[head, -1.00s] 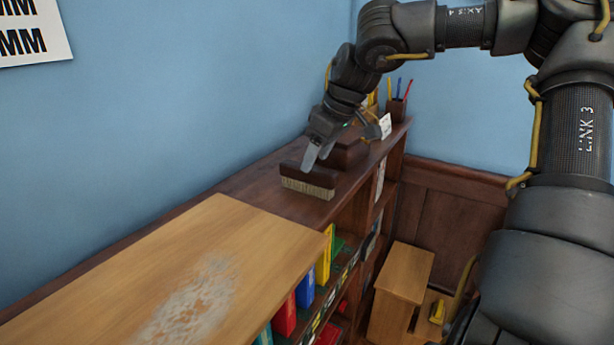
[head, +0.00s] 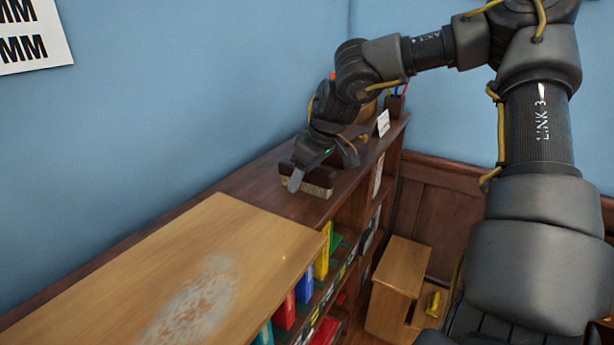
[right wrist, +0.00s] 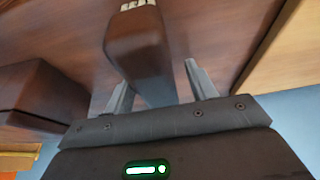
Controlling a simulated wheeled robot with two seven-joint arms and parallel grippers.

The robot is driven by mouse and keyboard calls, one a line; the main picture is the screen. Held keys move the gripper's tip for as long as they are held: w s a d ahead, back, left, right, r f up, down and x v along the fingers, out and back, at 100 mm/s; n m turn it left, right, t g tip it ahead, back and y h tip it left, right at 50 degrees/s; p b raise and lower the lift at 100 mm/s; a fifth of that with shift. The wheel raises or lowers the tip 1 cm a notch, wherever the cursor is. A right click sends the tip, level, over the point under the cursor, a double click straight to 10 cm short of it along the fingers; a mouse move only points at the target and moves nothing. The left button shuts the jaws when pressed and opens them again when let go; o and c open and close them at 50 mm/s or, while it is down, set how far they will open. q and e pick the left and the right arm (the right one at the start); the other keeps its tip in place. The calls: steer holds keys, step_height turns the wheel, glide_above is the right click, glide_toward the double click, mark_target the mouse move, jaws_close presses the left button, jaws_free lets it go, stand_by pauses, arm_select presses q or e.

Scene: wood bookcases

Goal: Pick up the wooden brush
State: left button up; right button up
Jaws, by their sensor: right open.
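The wooden brush (head: 320,188), with a dark wood back and pale bristles, lies on top of the dark bookcase (head: 250,182). My right gripper (head: 322,168) is open over it, one finger across the brush's near left part and the other toward its far right side. In the right wrist view, the brush's dark back (right wrist: 135,42) extends between the two spread fingers (right wrist: 158,76), with a little bristle at the top edge. The fingers are not closed on it; contact cannot be told. My left gripper is not in view.
A dark wooden box (right wrist: 40,100) lies beside the brush in the right wrist view. A pencil cup (head: 394,103) and a white card (head: 383,123) stand at the far end. A lighter worn wooden top (head: 240,240) is nearer, with colored books (head: 305,285) below.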

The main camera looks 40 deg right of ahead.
steer(key=shift+w+f+b, duration=0.1)
steer(key=shift+f+b, duration=0.15)
steer(key=shift+b, duration=0.15)
stand_by(0.3)
steer(key=c, duration=1.1)
